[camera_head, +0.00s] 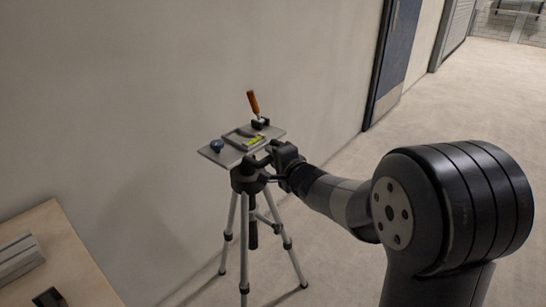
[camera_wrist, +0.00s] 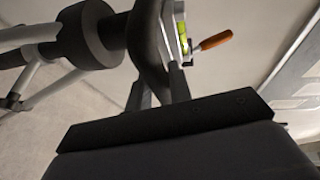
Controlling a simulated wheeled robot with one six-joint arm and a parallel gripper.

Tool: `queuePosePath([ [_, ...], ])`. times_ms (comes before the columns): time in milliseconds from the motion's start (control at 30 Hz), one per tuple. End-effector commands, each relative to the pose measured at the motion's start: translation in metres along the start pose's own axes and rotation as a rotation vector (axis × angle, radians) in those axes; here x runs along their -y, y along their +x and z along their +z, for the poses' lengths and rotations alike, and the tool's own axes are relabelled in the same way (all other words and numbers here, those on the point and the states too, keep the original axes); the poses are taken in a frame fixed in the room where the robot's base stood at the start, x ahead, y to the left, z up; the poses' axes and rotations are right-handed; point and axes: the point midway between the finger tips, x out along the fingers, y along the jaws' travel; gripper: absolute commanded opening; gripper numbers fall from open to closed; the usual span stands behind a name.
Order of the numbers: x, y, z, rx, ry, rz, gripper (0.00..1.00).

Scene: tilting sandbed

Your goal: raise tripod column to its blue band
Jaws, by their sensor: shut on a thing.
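The tripod (camera_head: 245,230) stands upright with silver legs and a black collar (camera_head: 247,180). The collar also shows in the wrist view (camera_wrist: 92,34). My gripper (camera_head: 268,158) reaches in from the right, just under the plate. In the wrist view my gripper (camera_wrist: 160,88) is shut on the dark tripod head (camera_wrist: 149,45) between collar and plate. The plate sits close above the collar. I see no blue band on the column.
A wooden table (camera_head: 75,262) with a grey metal piece (camera_head: 18,258) stands at the lower left. A plain wall (camera_head: 150,80) is close behind the tripod. A dark blue door (camera_head: 397,50) is at the back. The floor to the right is clear.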

Motion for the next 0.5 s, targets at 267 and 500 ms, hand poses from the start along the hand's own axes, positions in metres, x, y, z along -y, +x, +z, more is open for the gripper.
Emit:
queuePosePath([
  [267, 0.021, -0.004, -0.002, -0.001, 0.001, -0.003, 0.0],
  [500, 0.063, -0.011, -0.005, -0.001, 0.0, -0.014, 0.0],
])
